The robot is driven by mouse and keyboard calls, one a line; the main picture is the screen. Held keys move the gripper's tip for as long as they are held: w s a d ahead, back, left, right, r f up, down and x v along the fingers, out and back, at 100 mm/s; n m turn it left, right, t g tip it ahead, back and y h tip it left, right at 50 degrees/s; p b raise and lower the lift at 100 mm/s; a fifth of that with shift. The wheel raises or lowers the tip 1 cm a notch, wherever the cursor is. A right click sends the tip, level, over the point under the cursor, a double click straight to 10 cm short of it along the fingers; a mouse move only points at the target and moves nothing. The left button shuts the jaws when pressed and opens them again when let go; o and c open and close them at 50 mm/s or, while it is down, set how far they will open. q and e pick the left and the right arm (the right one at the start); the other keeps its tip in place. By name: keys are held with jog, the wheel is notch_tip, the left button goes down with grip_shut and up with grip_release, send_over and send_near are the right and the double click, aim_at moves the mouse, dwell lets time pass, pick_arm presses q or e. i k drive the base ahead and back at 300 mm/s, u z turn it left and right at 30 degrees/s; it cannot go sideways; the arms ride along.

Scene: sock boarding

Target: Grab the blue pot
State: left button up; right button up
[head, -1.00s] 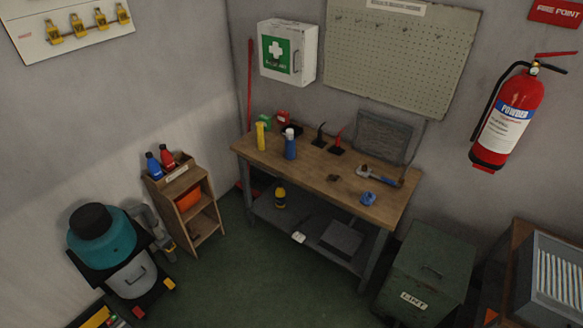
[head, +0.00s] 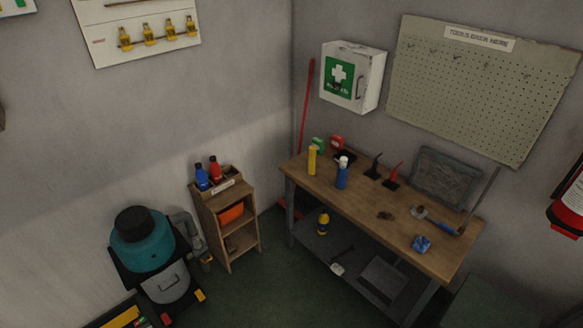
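Several blue things are in the head view, and I cannot tell which is the pot. A blue bottle (head: 201,178) with a dark cap stands beside a red bottle (head: 215,170) on a small wooden cabinet (head: 245,244). A blue can (head: 342,175) with a white top stands on the workbench, right of a yellow can (head: 312,160). A small crumpled blue item (head: 422,243) lies near the bench's front right. A rounded teal container (head: 142,252) with a black top sits at lower left. Neither of my grippers is in view.
The wooden workbench (head: 375,214) stands against the wall, with a lower shelf (head: 335,248) holding several items. Green floor (head: 260,290) is open between cabinet and bench. A red extinguisher (head: 568,208) hangs at right.

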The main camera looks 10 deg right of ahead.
aim_at(341, 177)
jog(key=u, duration=0.4)
jog(key=i, duration=1.9)
jog(key=z, duration=0.55)
